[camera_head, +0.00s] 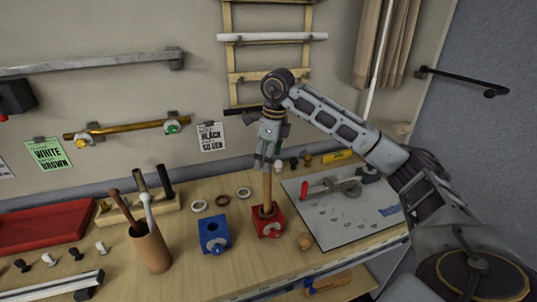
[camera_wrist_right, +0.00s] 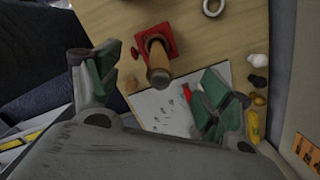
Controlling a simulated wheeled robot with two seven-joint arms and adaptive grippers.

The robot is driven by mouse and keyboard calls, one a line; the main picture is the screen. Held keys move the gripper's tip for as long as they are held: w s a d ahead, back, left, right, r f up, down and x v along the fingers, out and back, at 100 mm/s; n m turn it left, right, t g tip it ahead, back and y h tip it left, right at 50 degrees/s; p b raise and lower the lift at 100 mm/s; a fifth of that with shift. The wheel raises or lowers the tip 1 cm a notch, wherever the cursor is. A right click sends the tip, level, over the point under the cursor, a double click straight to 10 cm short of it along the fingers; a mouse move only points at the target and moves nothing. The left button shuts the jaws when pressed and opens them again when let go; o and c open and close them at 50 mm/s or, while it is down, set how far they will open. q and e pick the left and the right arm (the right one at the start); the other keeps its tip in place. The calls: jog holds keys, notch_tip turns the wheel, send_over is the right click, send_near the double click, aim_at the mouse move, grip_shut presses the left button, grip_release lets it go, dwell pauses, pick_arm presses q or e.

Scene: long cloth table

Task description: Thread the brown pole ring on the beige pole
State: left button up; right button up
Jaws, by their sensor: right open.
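A tan-beige pole (camera_head: 267,187) stands upright in a red base (camera_head: 270,222). A brown ring (camera_head: 222,200) lies on the table between two pale rings, behind a blue base (camera_head: 214,235). My right gripper (camera_head: 266,157) points down at the top of the pole. In the right wrist view my open right gripper (camera_wrist_right: 155,88) has its fingers on either side of the pole (camera_wrist_right: 158,62), with gaps and nothing held. The red base also shows there (camera_wrist_right: 170,37). Whether anything sits around the pole's foot is unclear. My left gripper is out of view.
A brown cup (camera_head: 151,248) with sticks stands at the left front, and a wooden block (camera_head: 125,214) with upright poles is behind it. A red tray (camera_head: 40,225) is far left. A white board (camera_head: 335,225) with tools lies right of the red base.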

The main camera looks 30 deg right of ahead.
notch_tip(320, 180, up, 12)
jog(key=s, duration=0.1)
jog(key=shift+d, duration=0.45)
dwell(1.0)
jog(key=shift+f, duration=0.1)
dwell(1.5)
